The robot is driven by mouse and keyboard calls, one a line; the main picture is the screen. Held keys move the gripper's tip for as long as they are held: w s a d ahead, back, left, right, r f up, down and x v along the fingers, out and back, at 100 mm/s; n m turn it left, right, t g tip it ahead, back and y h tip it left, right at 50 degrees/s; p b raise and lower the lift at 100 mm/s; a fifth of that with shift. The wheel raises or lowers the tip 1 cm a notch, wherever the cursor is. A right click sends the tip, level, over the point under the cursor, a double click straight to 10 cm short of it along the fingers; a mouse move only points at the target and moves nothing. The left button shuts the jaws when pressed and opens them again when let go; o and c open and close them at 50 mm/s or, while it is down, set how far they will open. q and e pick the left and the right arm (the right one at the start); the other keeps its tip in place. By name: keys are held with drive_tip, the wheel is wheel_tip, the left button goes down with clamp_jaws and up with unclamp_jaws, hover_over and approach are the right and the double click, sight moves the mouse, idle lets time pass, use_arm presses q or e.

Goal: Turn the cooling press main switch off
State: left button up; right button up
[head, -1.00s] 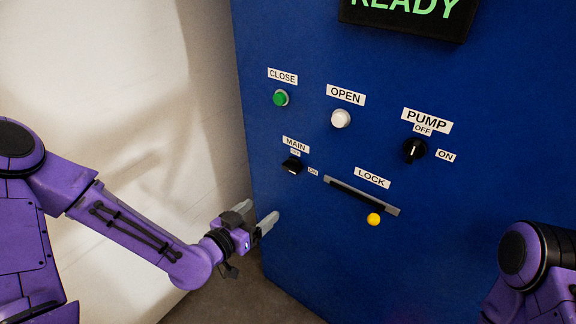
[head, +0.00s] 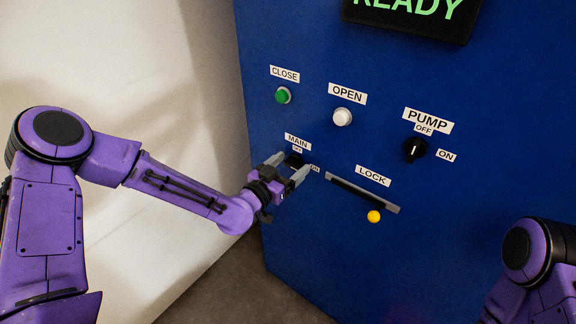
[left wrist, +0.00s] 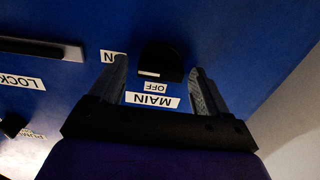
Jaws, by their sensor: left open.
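The main switch (head: 294,160) is a black rotary knob on the blue press panel, below the MAIN label (head: 297,142), partly hidden by my left gripper in the head view. In the left wrist view the knob (left wrist: 165,58) appears upside down, with a white mark lying on the side towards the ON label (left wrist: 112,57); the OFF label (left wrist: 155,87) is beside it. My left gripper (head: 290,168) is open, its fingers on either side of the knob. I cannot tell whether they touch it. My right gripper is out of view.
The yellow-knobbed LOCK lever (head: 374,216) in its slot is right of the main switch. The green CLOSE button (head: 282,96), white OPEN button (head: 342,117) and black PUMP knob (head: 414,150) are above and to the right. A display (head: 410,18) reads READY.

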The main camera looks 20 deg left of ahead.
use_arm(q)
drive_tip(key=c, duration=1.1)
drive_tip(key=shift+o, duration=0.2)
drive_tip(key=shift+n, duration=0.4)
drive_tip(key=n+b, duration=0.1)
drive_tip(key=n, duration=0.1)
drive_tip(key=shift+a+f+n, duration=0.1)
drive_tip(key=shift+n, duration=0.3)
drive_tip(key=n+b, duration=0.2)
drive_tip(key=n, duration=0.3)
drive_tip(key=shift+w+a+f, duration=0.1)
drive_tip(key=n+b, duration=0.1)
drive_tip(key=n, duration=0.4)
drive_tip(key=shift+f, duration=0.1)
drive_tip(key=n+b, duration=0.2)
drive_tip(key=n, duration=0.2)
drive_tip(key=shift+n, duration=0.3)
